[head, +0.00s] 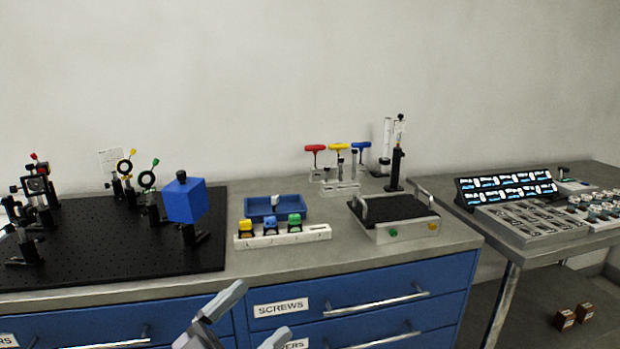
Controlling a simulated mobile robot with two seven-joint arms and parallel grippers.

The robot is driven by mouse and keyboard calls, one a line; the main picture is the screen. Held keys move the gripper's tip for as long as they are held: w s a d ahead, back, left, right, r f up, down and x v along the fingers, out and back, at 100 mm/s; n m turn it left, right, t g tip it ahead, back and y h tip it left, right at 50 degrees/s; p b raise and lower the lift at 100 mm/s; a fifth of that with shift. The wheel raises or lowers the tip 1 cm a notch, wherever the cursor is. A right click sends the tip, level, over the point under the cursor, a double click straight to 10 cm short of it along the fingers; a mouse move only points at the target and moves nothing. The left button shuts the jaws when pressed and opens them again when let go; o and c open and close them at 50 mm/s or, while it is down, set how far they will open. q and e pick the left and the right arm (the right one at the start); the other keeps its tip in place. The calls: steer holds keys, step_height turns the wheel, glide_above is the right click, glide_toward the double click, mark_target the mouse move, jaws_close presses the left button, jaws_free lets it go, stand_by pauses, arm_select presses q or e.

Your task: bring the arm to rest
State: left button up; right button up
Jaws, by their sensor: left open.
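My left gripper (251,318) shows at the bottom of the head view, in front of the blue drawers. Its two grey fingers are spread apart with nothing between them. It is below the level of the bench top and touches nothing that I can see. The rest of the left arm is mostly out of the frame. My right gripper does not show.
The grey bench (338,262) carries a black optics breadboard (110,262), a blue cube (185,201), a blue tray (261,206), a white rack (284,238) and a black-topped platform (395,207). The drawer handles (376,304) stick out. A second table (500,246) stands right.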

arm_select(q)
steer(key=s+a+f+n+g+y, duration=0.1)
steer(key=s+a+f+n+y, duration=0.2)
steer(key=f, duration=0.6)
steer(key=s+a+f+n+g+y, duration=0.1)
steer(key=s+a+f+n+y, duration=0.2)
steer(key=f, duration=0.7)
steer(key=s+a+f+n+g+y+p, duration=0.1)
steer(key=s+a+f+n+y, duration=0.2)
steer(key=s+a+f+y, duration=0.3)
steer(key=s+f+y, duration=0.4)
steer(key=s, duration=0.1)
steer(key=shift+s+f+n+g, duration=0.2)
steer(key=shift+f+n+g, duration=0.05)
steer(key=shift+n+g, duration=0.15)
